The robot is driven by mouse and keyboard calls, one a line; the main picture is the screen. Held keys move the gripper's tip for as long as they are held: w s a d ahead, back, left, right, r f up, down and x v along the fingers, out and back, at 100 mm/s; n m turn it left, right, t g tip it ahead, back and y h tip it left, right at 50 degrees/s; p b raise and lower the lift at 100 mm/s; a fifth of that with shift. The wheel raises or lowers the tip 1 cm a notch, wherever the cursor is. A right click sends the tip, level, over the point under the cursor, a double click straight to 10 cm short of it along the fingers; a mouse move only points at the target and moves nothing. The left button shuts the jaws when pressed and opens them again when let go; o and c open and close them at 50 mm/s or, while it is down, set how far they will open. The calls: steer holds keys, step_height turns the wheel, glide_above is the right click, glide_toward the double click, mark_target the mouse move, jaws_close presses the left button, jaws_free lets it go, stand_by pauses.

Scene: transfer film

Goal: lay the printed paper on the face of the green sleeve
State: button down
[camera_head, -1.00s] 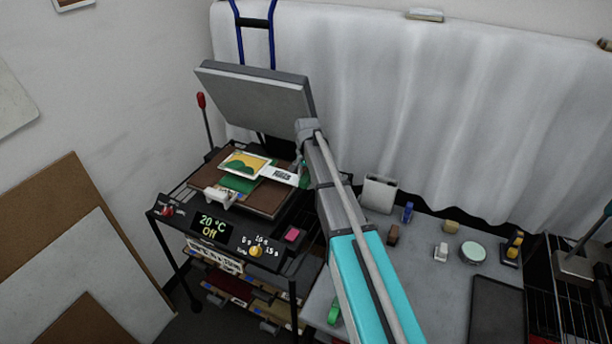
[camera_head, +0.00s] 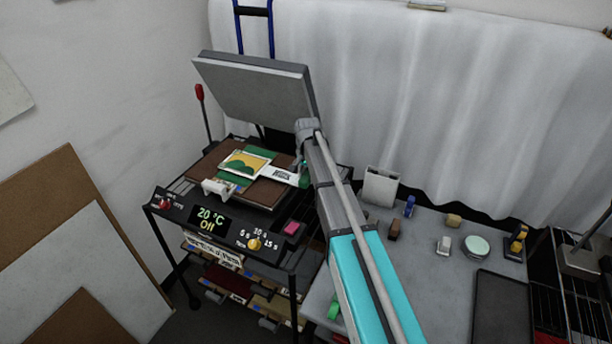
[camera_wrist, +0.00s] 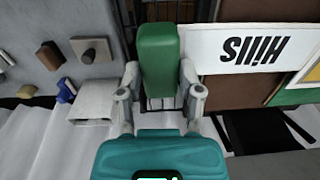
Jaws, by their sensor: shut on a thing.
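The printed paper (camera_head: 243,164), a yellow, green and orange picture with a white border, is over the green sleeve (camera_head: 262,152). Green shows above and below the picture; I cannot tell whether they touch. The sleeve lies on the brown platen (camera_head: 264,194) of the press. A white strip (camera_head: 279,174) with black lettering runs from the picture to my gripper (camera_head: 302,170). In the wrist view my gripper (camera_wrist: 158,78) is shut on a green block at the end of the lettered strip (camera_wrist: 250,48). The picture's edge (camera_wrist: 306,80) shows at the right.
The press's grey upper plate (camera_head: 255,88) stands raised behind the platen. A white clamp-like piece (camera_head: 219,188) is at the platen's front left. The panel (camera_head: 208,220) reads 20 °C, Off. A grey table (camera_head: 432,262) with several small items stands to the right.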

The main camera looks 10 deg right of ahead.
steer(key=shift+f+b, duration=0.6)
stand_by(0.3)
steer(key=shift+c, duration=0.8)
jaws_free()
